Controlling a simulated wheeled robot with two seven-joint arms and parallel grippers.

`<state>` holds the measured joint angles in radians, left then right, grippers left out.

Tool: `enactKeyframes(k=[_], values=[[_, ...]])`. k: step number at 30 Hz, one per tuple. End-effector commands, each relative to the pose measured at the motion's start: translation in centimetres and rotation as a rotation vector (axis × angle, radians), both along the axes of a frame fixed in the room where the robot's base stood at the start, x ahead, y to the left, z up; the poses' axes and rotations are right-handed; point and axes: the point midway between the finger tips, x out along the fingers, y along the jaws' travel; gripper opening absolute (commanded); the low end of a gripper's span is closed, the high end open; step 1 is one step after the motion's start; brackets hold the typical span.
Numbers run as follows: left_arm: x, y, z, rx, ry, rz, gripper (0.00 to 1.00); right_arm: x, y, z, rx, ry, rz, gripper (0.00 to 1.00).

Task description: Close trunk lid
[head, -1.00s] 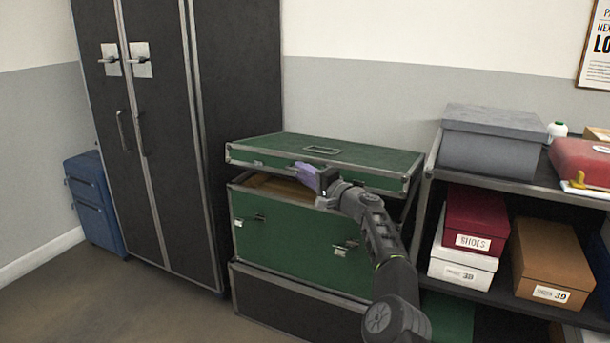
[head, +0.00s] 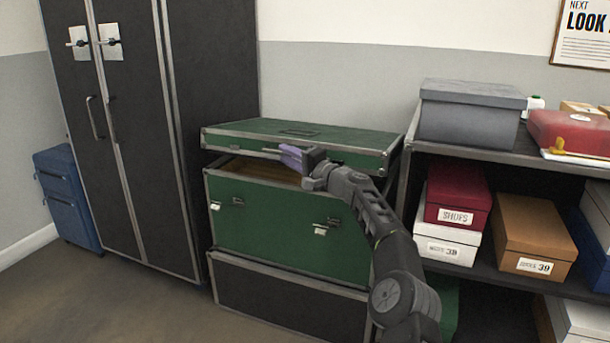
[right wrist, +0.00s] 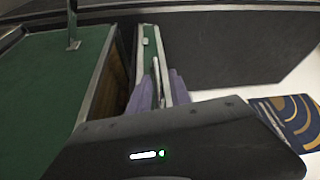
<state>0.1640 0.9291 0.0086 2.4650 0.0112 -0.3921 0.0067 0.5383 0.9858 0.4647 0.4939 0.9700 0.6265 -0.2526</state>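The green trunk (head: 270,213) with metal edges stands against the wall. Its green lid (head: 345,136) is raised a little, with a dark gap between it and the trunk body along the front. My right gripper (head: 288,155) is at the lid's front edge, its purple fingertips pointing left. The trunk body's rim (right wrist: 98,75) is to the left there. My left gripper is not in view.
A black cabinet (head: 130,180) stands left of the trunk, with a blue case (head: 68,195) beyond it. A shelf (head: 400,180) on the right holds a grey box (head: 470,112) and shoe boxes. Floor in front at left is clear.

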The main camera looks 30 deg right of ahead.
Motion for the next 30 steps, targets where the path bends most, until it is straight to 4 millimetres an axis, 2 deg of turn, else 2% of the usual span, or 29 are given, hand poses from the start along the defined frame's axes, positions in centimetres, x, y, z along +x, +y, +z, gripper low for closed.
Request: enactKeyframes(k=[1,20,22,30], values=[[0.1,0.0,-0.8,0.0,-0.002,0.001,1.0,-0.2,-0.1,-0.2,-0.001,-0.003,-0.001,0.21],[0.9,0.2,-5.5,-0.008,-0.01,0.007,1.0,-3.3,-1.2,-1.3,-0.002,-0.002,-0.001,0.21],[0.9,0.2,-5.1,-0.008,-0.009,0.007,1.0,-3.8,-1.7,-1.1,-0.002,0.0,-0.003,0.21],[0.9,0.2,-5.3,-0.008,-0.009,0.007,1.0,-5.5,-2.2,-1.7,-0.001,0.001,-0.001,0.21]])
